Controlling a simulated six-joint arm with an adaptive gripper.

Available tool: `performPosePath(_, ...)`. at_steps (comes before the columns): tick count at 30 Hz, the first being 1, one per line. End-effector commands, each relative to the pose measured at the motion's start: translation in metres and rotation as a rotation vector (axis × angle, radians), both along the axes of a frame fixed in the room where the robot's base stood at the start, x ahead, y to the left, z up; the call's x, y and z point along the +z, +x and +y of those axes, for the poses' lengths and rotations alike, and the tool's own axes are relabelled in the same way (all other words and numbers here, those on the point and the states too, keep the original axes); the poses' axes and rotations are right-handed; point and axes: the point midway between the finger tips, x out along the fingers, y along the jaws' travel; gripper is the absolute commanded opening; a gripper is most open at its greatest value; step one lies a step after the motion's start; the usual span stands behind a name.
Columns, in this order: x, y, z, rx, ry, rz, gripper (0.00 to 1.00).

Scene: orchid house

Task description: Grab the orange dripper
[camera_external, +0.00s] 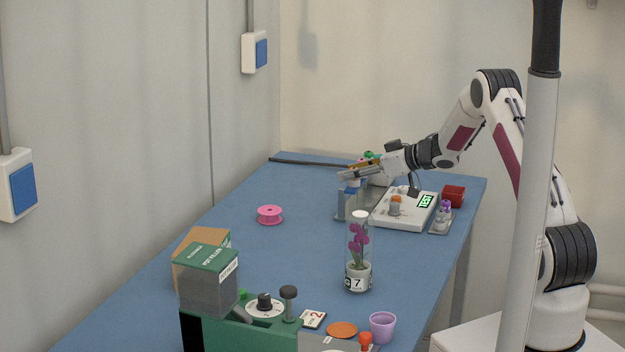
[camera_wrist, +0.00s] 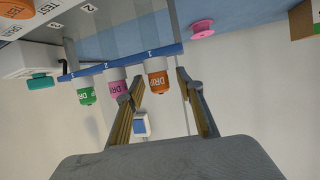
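The orange dripper (camera_wrist: 157,80) has a white body and an orange cap. In the wrist view it sits in slot 1 of a blue-edged rack (camera_wrist: 101,68), seen upside down. My gripper (camera_wrist: 160,79) is open, with one finger on each side of the orange dripper in the picture and visible gaps. I cannot tell whether the fingertips reach around it. A pink dripper (camera_wrist: 117,85) sits close beside the left finger, and a green dripper (camera_wrist: 86,93) is beyond it. In the external view my gripper (camera_external: 347,172) is over the rack area and hides the orange dripper.
A white device with a green display (camera_external: 405,211) and a red box (camera_external: 454,195) stand right of the rack. A pink spool (camera_external: 269,215) lies to the left. A clear tube with an orchid (camera_external: 359,250) stands nearer. The blue table between is clear.

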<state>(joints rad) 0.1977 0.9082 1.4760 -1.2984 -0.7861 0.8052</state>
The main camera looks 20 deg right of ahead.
Motion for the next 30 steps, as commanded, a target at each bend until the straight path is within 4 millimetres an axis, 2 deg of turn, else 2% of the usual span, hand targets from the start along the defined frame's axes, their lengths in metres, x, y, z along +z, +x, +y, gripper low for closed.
performPosePath(1,0.000,0.000,0.000,0.000,0.000,0.000,0.22)
performPosePath(3,0.000,0.000,0.000,0.000,0.000,0.000,0.06)
performPosePath(17,0.004,0.000,0.000,0.000,0.000,-0.001,0.06)
performPosePath(23,0.019,0.000,0.000,0.000,-0.001,-0.002,0.06)
performPosePath(30,0.053,0.000,0.000,0.000,-0.001,-0.003,0.06)
